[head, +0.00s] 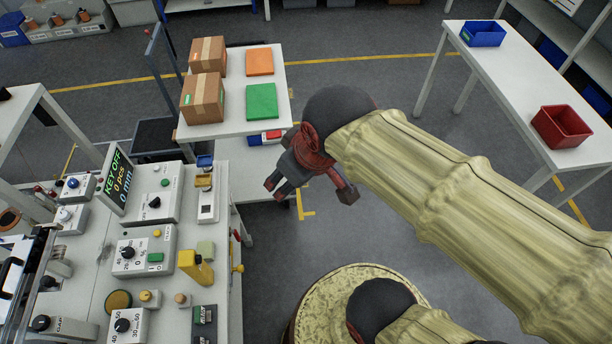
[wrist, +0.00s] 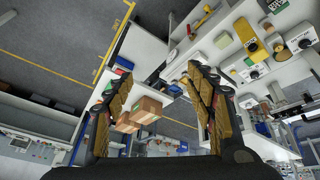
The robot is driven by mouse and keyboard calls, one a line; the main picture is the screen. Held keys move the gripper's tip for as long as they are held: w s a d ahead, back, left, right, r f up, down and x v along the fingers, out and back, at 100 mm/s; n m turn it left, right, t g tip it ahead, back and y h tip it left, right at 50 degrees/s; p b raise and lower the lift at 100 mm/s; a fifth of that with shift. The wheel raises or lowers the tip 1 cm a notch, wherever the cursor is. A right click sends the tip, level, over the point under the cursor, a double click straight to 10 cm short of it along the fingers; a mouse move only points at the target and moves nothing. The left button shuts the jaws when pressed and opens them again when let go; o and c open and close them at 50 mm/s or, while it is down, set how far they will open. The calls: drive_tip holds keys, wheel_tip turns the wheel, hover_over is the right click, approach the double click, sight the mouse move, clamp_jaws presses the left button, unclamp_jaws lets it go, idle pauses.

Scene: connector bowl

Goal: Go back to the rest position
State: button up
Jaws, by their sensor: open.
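My gripper (head: 310,187) is at the end of my yellow-sleeved arm, in the middle of the head view. It hangs over the floor gap between the machine bench on the left and the table with boxes behind. Its fingers are spread apart and nothing is between them. In the wrist view my gripper (wrist: 155,100) shows two separated fingers with yellow-brown pads, also empty. No connector or bowl can be made out.
The machine bench (head: 85,285) with dials fills the left. A white table (head: 232,125) holds cardboard boxes (head: 203,98), an orange pad (head: 259,62) and a green pad (head: 262,102). Another table at right holds a blue bin (head: 483,34) and a red bin (head: 562,127).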

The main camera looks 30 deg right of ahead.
drive_tip(key=m, duration=0.1)
drive_tip(key=s+d+m, duration=0.1)
drive_tip(key=s+m, duration=0.1)
drive_tip(key=shift+s+d+r+t, duration=0.25)
drive_tip(key=shift+d+t, duration=0.05)
drive_tip(key=shift+d, duration=0.05)
drive_tip(key=shift+c, duration=0.6)
